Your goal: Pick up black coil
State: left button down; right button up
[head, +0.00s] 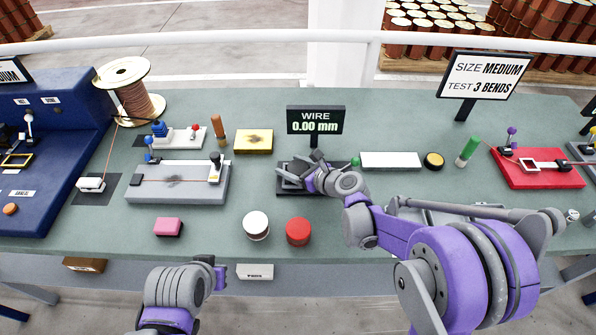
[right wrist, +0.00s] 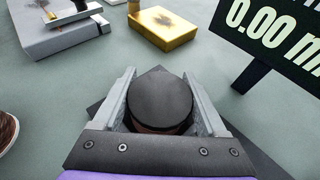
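The black coil (right wrist: 160,102) is in the right wrist view, with a flat round black top and a little brown side below it. My right gripper (right wrist: 160,95) has one finger on each side of it, and both fingers appear to touch it. A dark square plate lies beneath; whether the coil rests on it or is just above it, I cannot tell. In the head view my right gripper (head: 306,174) is over this dark plate (head: 285,188) in front of the wire display, and the coil is mostly hidden. My left gripper (head: 212,270) is at the table's front edge; its fingers are not clear.
The wire display (head: 316,122) reads 0.00 mm, just behind the right gripper. A white-topped coil (head: 256,223) and a red-topped coil (head: 298,230) stand in front. A pink block (head: 168,226), a yellow block (head: 253,141) and a white block (head: 391,161) lie around.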

aim_at(292, 163)
grip_shut()
notch_tip(292, 163, up, 10)
dwell(0.6)
